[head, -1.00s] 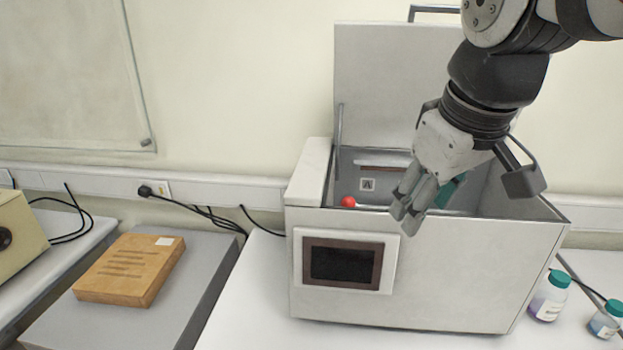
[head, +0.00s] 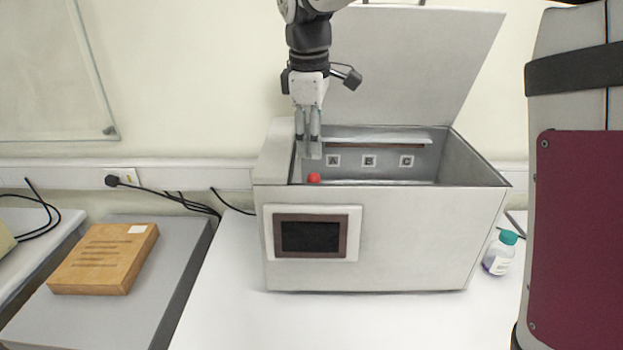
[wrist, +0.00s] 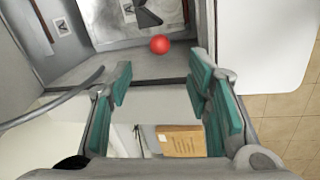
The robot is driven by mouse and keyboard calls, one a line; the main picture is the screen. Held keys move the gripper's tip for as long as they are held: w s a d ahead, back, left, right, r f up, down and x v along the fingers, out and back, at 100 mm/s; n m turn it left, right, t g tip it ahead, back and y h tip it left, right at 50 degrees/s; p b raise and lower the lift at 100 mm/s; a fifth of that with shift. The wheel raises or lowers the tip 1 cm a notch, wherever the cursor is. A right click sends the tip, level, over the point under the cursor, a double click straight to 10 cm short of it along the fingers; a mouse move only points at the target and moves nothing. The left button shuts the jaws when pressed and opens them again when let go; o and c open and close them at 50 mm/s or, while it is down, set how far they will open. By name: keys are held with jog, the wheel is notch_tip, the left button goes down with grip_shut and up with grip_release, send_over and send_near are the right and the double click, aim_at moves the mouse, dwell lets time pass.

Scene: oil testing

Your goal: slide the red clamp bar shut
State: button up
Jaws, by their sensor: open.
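The white oil tester (head: 400,240) stands on the table with its lid (head: 440,60) raised. A round red knob (head: 314,178) sits near the left end of its open chamber; I take it to be part of the clamp bar, whose bar I cannot clearly make out. My gripper (head: 311,152) points down at the chamber's left end, just above the knob in the head view. In the wrist view the knob (wrist: 160,44) lies beyond the open fingers (wrist: 160,82), roughly midway between their tips. Nothing is between the teal pads, and no contact shows.
The chamber's back wall carries labels A (head: 333,160), B and C. Its walls (head: 480,160) and the raised lid bound the arm's room. A teal-capped bottle (head: 500,254) stands to the right. A brown box (head: 105,258) lies on the grey bench at left.

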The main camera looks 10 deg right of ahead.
aim_at(315, 175)
jog(key=f+b, duration=0.1)
jog(key=f, duration=0.3)
jog(key=w+f+b, duration=0.1)
jog(key=f+b, duration=0.1)
jog(key=f, duration=0.1)
jog(key=w+d+f+b, duration=0.1)
jog(key=f, duration=0.3)
jog(key=shift+f, duration=0.3)
grip_shut()
